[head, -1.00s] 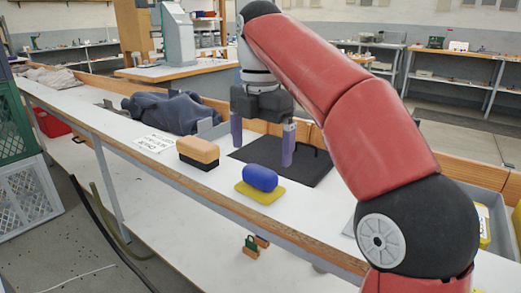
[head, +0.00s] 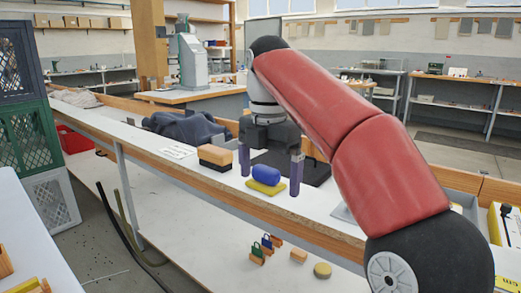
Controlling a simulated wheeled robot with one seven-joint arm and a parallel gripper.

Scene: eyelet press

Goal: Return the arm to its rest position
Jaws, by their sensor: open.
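My gripper (head: 270,172) hangs from my red arm and points down in the head view. Its two purple fingers are spread wide, and nothing is held between them. In the picture the fingers frame a blue rounded block (head: 267,174) that lies on a yellow pad (head: 264,188). I cannot tell the exact height of the fingertips above the bench. A tan block with a dark base (head: 215,156) stands to the left of the gripper. A dark mat (head: 318,172) lies behind the gripper, partly hidden by my arm.
The long white bench (head: 140,136) has a wooden front edge. Dark cloth (head: 185,126) and a printed sheet (head: 178,151) lie farther left. Small padlock-like items (head: 262,247) sit on the lower shelf. Stacked crates (head: 25,130) stand at the left. A yellow box (head: 503,240) is at right.

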